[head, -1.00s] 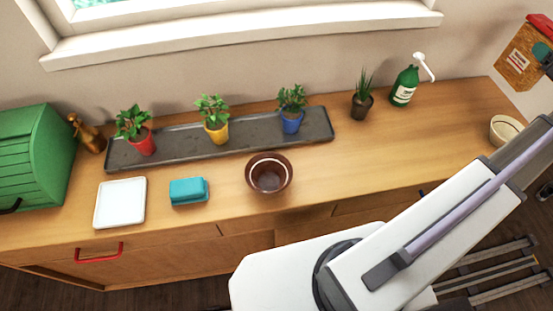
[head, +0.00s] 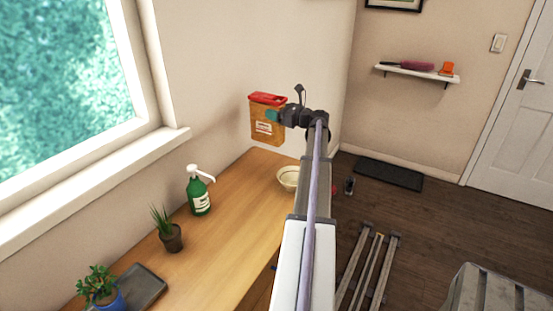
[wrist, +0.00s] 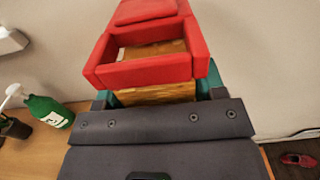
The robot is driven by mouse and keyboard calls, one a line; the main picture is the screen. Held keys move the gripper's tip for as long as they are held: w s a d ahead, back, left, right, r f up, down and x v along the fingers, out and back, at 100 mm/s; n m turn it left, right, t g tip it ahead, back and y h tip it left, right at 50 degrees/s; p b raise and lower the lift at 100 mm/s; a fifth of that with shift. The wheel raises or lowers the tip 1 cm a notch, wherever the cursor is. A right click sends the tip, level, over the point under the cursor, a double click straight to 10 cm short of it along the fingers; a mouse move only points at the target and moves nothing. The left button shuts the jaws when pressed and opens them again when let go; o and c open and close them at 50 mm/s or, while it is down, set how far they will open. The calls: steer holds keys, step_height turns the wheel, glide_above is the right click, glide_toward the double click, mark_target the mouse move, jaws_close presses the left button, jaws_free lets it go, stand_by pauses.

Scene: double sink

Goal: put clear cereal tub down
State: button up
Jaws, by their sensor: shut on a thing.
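The cereal tub (head: 267,124) has a red lid, clear-looking walls with brown-orange contents and a white label. It is upright and appears to be in the air above the far end of the wooden counter (head: 235,215). My gripper (head: 273,116) is shut on it from the right, with a teal fingertip against its side. In the wrist view the tub's red lid (wrist: 146,72) fills the upper middle, with an opening in it that shows the contents. The tub's lower part is hidden there behind my gripper.
A cream bowl (head: 288,180) stands on the counter below and right of the tub. A green pump bottle (head: 199,196), a potted spiky plant (head: 170,236) and a tray (head: 142,286) line the window side. Counter between bottle and bowl is clear.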

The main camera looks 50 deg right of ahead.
mark_target(276, 134)
step_height(276, 134, down, 10)
steer(key=b, duration=0.9)
steer(key=shift+f, duration=0.15)
steer(key=shift+r, duration=0.3)
steer(key=shift+f, duration=0.15)
steer(key=o, duration=1.1)
steer(key=s, duration=0.8)
steer(key=s+d, duration=0.1)
steer(key=s, duration=0.3)
steer(key=shift+d, duration=0.1)
